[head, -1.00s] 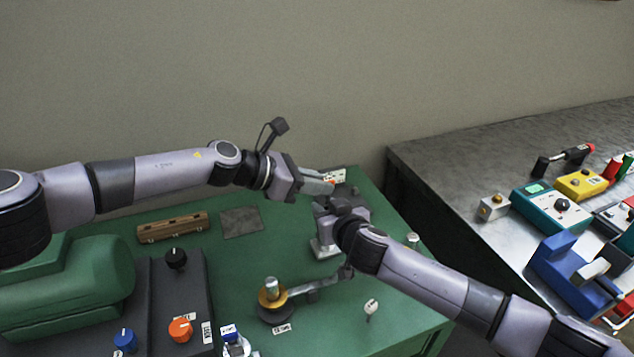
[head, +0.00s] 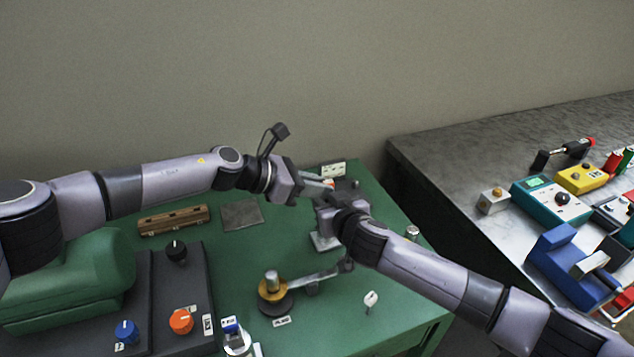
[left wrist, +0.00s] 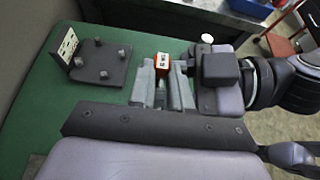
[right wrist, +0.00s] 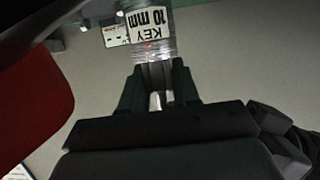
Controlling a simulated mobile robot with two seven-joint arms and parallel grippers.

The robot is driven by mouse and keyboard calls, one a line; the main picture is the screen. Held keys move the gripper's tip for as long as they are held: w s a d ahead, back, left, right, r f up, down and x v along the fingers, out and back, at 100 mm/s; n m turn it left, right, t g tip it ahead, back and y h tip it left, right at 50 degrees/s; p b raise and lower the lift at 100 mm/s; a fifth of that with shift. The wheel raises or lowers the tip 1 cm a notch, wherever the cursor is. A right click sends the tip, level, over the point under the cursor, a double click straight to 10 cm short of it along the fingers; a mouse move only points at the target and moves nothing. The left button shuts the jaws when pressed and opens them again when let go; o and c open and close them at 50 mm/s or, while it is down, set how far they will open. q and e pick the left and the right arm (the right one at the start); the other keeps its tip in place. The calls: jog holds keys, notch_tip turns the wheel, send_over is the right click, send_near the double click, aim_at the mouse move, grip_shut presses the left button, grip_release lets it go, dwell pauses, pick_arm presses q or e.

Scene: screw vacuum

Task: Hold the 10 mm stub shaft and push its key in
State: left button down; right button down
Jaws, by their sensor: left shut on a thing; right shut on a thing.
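My left gripper (head: 322,183) and right gripper (head: 324,198) meet tip to tip above the back right of the green table. In the left wrist view, my left gripper (left wrist: 162,88) is shut on a small piece with an orange-red labelled face (left wrist: 163,63). In the right wrist view, my right gripper (right wrist: 160,98) is shut on a small piece between its tips. A shiny piece labelled "KEY 10 mm" (right wrist: 148,20) is right at those tips. The fingers hide much of both pieces, so I cannot tell whether the key is seated in the stub shaft.
A dark plate with pegs (left wrist: 102,64) and a sign (head: 333,169) stand at the table's back edge. A grey stand (head: 325,241) is below my grippers. A steel bench (head: 450,165) with several devices is at right.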

pick_arm(q)
jog(key=shift+f, duration=0.55)
pick_arm(e)
jog(key=shift+f, duration=0.1)
pick_arm(q)
jog(key=shift+f, duration=0.2)
jog(key=shift+r, duration=0.1)
jog(key=shift+r, duration=1.45)
jog(key=shift+f, duration=0.35)
dwell(0.9)
jog(key=shift+f, duration=0.3)
jog(key=shift+f, duration=0.35)
